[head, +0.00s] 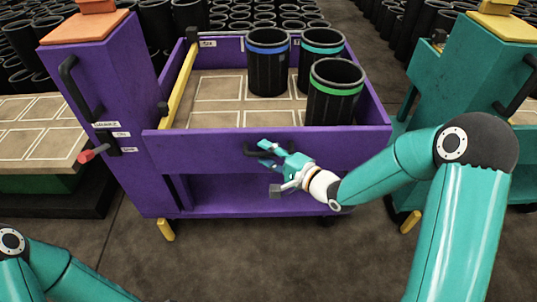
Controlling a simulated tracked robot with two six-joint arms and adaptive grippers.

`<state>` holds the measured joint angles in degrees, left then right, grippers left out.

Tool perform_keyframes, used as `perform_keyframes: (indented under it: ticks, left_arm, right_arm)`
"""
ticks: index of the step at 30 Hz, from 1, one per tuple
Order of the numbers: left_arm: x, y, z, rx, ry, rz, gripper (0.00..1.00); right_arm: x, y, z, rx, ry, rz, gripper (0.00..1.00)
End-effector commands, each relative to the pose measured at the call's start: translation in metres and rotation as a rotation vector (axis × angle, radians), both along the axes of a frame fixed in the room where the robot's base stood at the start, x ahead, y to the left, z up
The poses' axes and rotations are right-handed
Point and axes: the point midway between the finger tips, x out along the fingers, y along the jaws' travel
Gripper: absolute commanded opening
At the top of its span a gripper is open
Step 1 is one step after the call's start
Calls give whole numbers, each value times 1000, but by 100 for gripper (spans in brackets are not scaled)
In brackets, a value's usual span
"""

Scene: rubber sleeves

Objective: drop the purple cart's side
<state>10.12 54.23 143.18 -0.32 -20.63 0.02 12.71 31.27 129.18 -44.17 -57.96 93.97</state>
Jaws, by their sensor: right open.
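The purple cart (160,190) stands in front of me in the head view. Its near side panel (210,146) is up and closes the front of the tray. A dark handle (250,152) sits on that panel near its middle. My right gripper (264,155) is open at the panel, beside the handle; I cannot tell whether it touches it. Three black sleeves, with a blue band (268,75), a teal band (312,70) and a green band (335,100), stand at the tray's right. Of my left arm only links show at the lower left; its gripper is out of view.
A yellow bar (180,85) runs along the tray's left. A red-tipped lever (92,153) sticks out from the cart's left post. A teal cart (455,75) stands close on the right. Many black sleeves fill the background. The floor (250,260) in front is clear.

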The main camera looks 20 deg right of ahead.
Motion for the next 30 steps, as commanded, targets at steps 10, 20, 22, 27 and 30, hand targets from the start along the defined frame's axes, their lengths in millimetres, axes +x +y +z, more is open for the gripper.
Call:
perform_keyframes:
  ticks: [10,20,22,27,30]
  left_arm:
    - [0,0,0,0,0,0,56]
    - [0,0,0,0,0,0,56]
    - [0,0,0,0,0,0,56]
    - [0,0,-2,0,0,0,56]
    - [0,0,-6,0,0,0,56]
  right_arm:
    - [0,0,0,0,0,0,18]
    - [-1,-1,-1,-1,2,-1,0]
    - [-1,-1,-1,-2,3,-1,0]
    - [-1,1,-3,-3,-2,2,0]
    - [-2,4,-5,-9,-17,7,0]
